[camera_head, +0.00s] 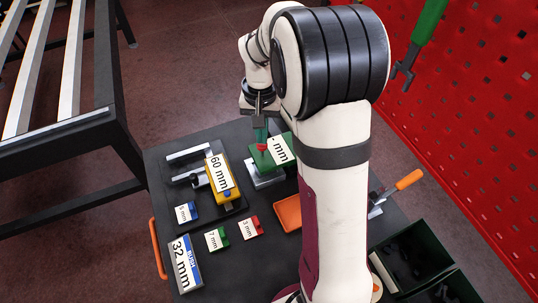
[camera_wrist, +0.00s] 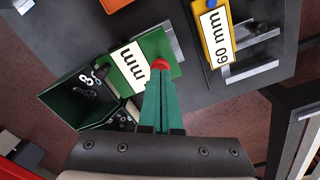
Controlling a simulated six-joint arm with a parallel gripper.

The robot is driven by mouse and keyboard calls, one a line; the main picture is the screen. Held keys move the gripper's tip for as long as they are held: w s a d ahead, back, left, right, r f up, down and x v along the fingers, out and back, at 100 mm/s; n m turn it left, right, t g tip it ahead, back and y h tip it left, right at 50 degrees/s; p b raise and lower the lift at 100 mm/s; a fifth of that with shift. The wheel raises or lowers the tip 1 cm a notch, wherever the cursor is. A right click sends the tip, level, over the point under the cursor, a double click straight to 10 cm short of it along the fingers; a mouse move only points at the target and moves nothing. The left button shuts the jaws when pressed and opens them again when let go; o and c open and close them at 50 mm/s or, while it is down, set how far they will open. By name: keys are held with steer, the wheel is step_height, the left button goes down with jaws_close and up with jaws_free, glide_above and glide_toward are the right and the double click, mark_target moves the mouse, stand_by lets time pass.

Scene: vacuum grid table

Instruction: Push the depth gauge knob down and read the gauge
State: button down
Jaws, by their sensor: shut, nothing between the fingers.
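The depth gauge is a green block (camera_head: 284,143) with a white label; only "mm" reads clearly, and the number is hidden. It also shows in the wrist view (camera_wrist: 152,47). Its red knob (camera_head: 262,148) shows in the wrist view (camera_wrist: 160,64) right at my fingertips. My gripper (camera_head: 261,138) has green fingers, closed together and pointing down at the knob. In the wrist view my gripper (camera_wrist: 161,74) covers part of the knob. I cannot tell whether the tips press on it or hover just above.
A yellow block marked 60 mm (camera_head: 220,179) stands left of the gauge on the dark table (camera_head: 162,158). An orange tray (camera_head: 287,213) and dark green bins (camera_head: 412,250) are to the right.

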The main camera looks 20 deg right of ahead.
steer(key=shift+f, duration=1.25)
stand_by(0.6)
steer(key=shift+r, duration=3.5)
